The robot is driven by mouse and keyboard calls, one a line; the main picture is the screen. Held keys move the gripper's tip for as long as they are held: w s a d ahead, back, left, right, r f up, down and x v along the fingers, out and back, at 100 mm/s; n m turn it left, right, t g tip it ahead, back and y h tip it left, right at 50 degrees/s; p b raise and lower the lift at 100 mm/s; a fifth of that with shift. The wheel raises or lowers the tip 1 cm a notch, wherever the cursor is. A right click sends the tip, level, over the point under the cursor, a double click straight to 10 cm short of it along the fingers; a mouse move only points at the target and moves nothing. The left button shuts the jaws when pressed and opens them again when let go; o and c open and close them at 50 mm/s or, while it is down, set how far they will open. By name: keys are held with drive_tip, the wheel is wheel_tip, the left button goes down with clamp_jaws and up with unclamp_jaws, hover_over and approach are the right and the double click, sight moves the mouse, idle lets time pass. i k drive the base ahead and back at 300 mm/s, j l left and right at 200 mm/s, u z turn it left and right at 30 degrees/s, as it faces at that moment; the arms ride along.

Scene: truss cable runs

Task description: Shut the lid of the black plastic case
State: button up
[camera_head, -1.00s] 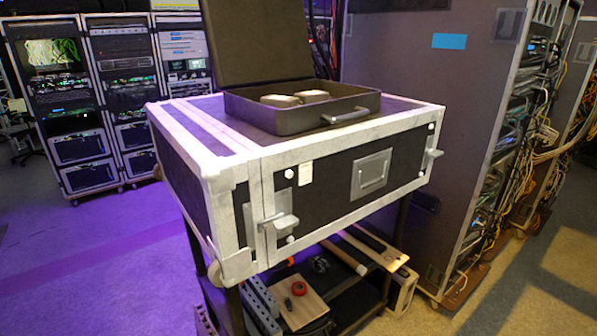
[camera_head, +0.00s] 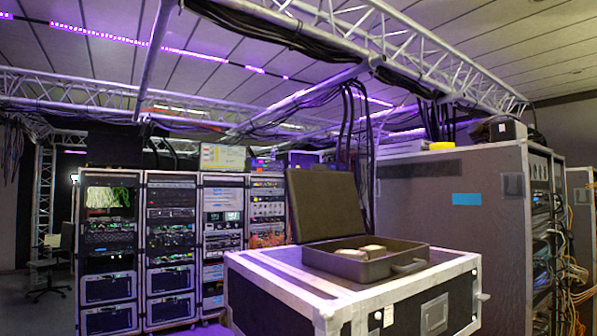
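The black plastic case (camera_head: 335,262) sits on top of a flight case at the lower middle of the head view. Its lid (camera_head: 326,204) stands open, roughly upright and leaning back a little at the rear left side. A handle (camera_head: 409,267) is on the front wall. Pale block-like items (camera_head: 360,252) lie inside the tray. My gripper is not in the view.
The silver-edged flight case (camera_head: 262,262) bears the black case and has bare room around it. A tall grey rack case (camera_head: 420,215) stands close behind on the right. Equipment racks (camera_head: 170,240) line the back left. Trusses with cables (camera_head: 330,35) hang overhead.

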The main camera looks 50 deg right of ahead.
sight(323, 205)
drive_tip(key=i, duration=5.55)
drive_tip(key=i+z, duration=0.25)
drive_tip(key=z, duration=0.2)
drive_tip(key=i+j+z, duration=0.1)
drive_tip(key=z, duration=0.3)
drive_tip(key=i+j+z, duration=0.25)
drive_tip(key=z, duration=2.25)
